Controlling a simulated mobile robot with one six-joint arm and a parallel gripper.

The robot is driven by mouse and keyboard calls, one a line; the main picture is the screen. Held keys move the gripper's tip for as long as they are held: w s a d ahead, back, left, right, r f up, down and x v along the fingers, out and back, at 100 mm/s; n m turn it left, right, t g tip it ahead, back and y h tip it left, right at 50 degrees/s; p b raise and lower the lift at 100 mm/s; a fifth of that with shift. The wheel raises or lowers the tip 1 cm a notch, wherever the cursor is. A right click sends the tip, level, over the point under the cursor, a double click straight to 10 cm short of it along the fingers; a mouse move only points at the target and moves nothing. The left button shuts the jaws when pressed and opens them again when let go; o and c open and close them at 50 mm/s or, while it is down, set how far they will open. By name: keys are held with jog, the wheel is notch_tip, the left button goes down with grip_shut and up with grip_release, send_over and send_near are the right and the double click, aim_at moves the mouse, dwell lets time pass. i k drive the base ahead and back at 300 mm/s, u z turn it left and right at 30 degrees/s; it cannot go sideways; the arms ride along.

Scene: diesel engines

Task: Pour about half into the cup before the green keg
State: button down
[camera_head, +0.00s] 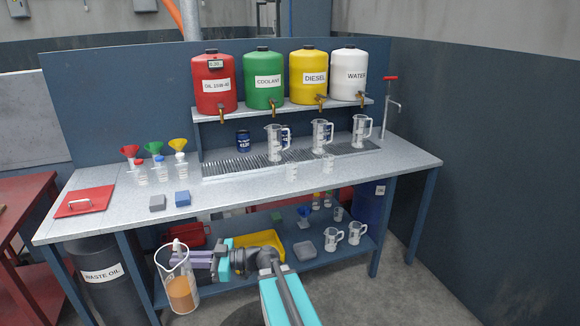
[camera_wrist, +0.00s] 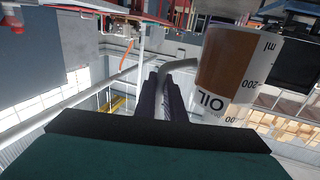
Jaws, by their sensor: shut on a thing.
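My gripper (camera_head: 196,259) is shut on the handle of a clear jug (camera_head: 176,263) with amber liquid in its lower part. The jug is roughly upright, in front of the bench and below its top. In the wrist view the fingers (camera_wrist: 164,88) close on the handle, and the jug (camera_wrist: 232,72) shows inverted "OIL" lettering and ml marks. The green keg (camera_head: 263,82), labelled COOLANT, stands on the raised shelf. Below its tap a clear handled jug (camera_head: 273,143) stands on the grating.
Red (camera_head: 213,97), yellow (camera_head: 315,78) and white (camera_head: 348,80) kegs share the shelf. The bench's front edge (camera_head: 225,206) is above my gripper.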

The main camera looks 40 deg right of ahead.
aim_at(291, 172)
jog(key=z, duration=0.05)
jog(key=i, duration=1)
